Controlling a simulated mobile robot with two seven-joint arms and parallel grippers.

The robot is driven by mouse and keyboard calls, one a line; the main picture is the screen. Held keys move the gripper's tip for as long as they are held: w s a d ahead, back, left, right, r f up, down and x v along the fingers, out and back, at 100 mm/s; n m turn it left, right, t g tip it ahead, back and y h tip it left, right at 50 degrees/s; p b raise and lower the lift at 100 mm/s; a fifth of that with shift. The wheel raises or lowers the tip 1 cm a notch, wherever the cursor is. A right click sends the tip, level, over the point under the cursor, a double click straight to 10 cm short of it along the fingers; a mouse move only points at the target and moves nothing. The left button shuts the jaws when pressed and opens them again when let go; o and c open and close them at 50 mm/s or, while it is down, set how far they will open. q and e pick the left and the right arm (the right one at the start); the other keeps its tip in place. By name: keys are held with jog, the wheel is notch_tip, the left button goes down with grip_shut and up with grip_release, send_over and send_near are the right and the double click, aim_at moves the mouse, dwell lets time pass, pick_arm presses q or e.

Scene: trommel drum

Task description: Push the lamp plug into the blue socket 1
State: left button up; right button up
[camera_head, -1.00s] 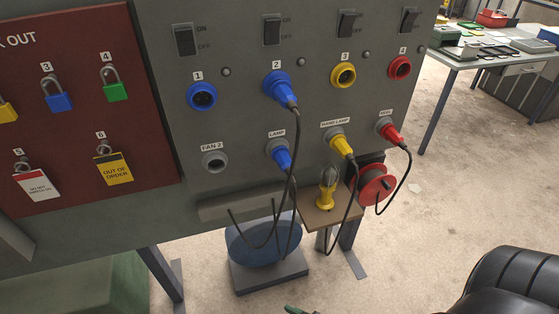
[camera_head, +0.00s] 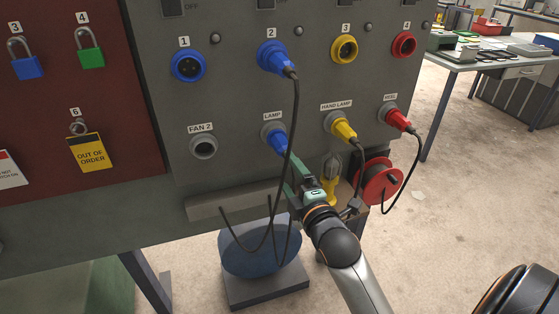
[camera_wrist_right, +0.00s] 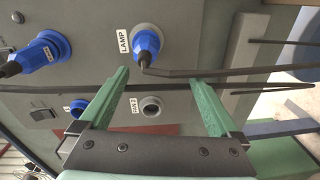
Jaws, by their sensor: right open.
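The blue socket 1 (camera_head: 188,66) is on the grey panel, upper left, and looks empty. A blue plug (camera_head: 277,141) sits in the outlet labelled LAMP; it also shows in the right wrist view (camera_wrist_right: 148,44). Another blue plug (camera_head: 272,58) is in socket 2, with a black cable hanging from it. My right gripper (camera_head: 288,165) is open and empty, its green fingers just below and right of the LAMP plug. In the wrist view, the plug lies just beyond the fingertips (camera_wrist_right: 158,77), roughly between them, and a dark cable crosses there. My left gripper is not in view.
Black cables (camera_head: 293,140) hang in front of the panel near my right gripper. A yellow plug (camera_head: 344,131) and a red plug (camera_head: 398,120) sit to the right. A red reel (camera_head: 379,180) and a ledge (camera_head: 220,203) are below. The padlock board (camera_head: 120,130) is left.

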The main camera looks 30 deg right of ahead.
aim_at(281, 145)
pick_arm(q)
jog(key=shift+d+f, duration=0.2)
pick_arm(e)
jog(key=shift+w+d+r+n+h, duration=0.1)
jog(key=shift+d+r+n+h, duration=0.2)
jog(key=shift+r, duration=0.2)
jog(key=shift+d+r+n+h, duration=0.2)
jog(key=shift+d+r, duration=0.15)
jog(key=shift+r, duration=0.15)
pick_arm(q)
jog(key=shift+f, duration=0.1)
pick_arm(e)
jog(key=shift+w, duration=0.15)
jog(key=b+x, duration=0.2)
jog(key=x, duration=0.2)
jog(key=w, duration=0.3)
jog(key=shift+d+r+t+p, duration=0.1)
jog(key=shift+d+t+p, duration=0.2)
jog(key=shift+d, duration=0.05)
jog(key=shift+x, duration=0.8)
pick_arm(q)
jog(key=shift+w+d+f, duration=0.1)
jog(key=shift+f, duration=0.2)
